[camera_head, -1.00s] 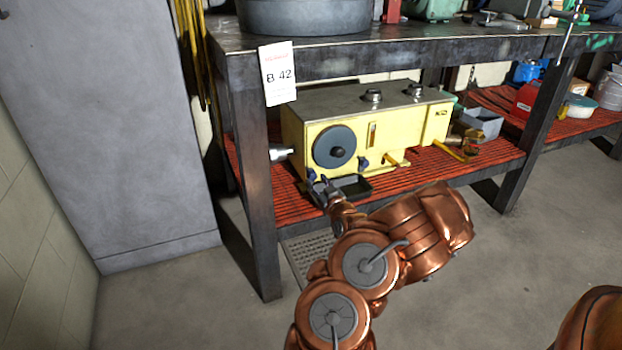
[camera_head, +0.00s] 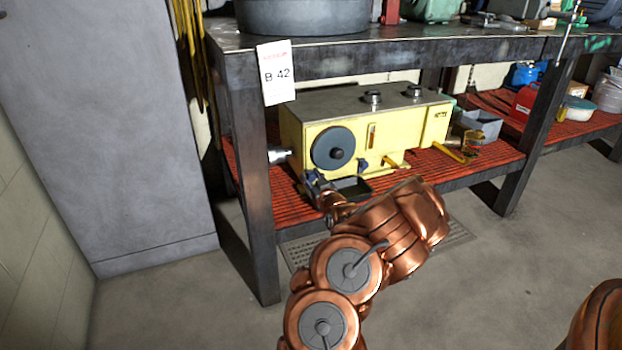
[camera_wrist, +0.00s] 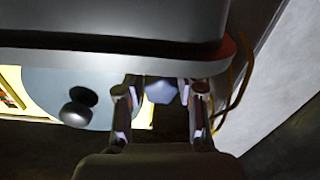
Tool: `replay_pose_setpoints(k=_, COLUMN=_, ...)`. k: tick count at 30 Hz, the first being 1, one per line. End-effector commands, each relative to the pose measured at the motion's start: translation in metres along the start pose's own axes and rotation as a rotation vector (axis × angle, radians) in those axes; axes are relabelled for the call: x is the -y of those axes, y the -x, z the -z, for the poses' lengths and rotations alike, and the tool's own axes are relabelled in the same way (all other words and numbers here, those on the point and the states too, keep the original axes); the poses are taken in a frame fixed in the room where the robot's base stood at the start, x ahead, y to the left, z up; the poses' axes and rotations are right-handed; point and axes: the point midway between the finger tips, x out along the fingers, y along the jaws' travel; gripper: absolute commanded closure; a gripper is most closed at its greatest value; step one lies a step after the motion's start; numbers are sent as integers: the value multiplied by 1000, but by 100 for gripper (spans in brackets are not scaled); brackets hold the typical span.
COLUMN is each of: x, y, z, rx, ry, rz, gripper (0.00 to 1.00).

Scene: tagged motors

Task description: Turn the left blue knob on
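The yellow machine (camera_head: 400,137) stands on the lower shelf, with a large dark round dial (camera_head: 333,148) on its front. A right blue knob (camera_head: 362,164) shows to the right of the dial. My gripper (camera_head: 311,181) is at the machine's lower left corner and mostly hides the left knob in the head view. In the wrist view, which looks upside down, a blue knob (camera_wrist: 160,91) sits between the two fingertips of my gripper (camera_wrist: 161,95). The fingers stand apart on both sides of it, with a small gap seeming to show. Contact cannot be told for certain.
The table leg (camera_head: 258,200) stands close on the left. A silver fitting (camera_head: 279,155) sticks out from the machine's left side.

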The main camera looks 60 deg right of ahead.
Motion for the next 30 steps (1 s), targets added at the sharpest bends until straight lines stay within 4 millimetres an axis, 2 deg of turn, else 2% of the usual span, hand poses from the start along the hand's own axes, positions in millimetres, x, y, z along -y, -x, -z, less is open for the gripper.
replay_pose_setpoints(k=1, x=0, y=0, z=0, rx=0, ry=0, rz=0, gripper=70)
replay_pose_setpoints(k=10, x=0, y=0, z=0, rx=0, ry=0, rz=0, gripper=100)
replay_pose_setpoints(k=20, x=0, y=0, z=0, rx=3, ry=35, rz=1, gripper=100)
replay_pose_setpoints(k=30, x=0, y=1, z=4, rx=9, ry=252, rz=4, gripper=100)
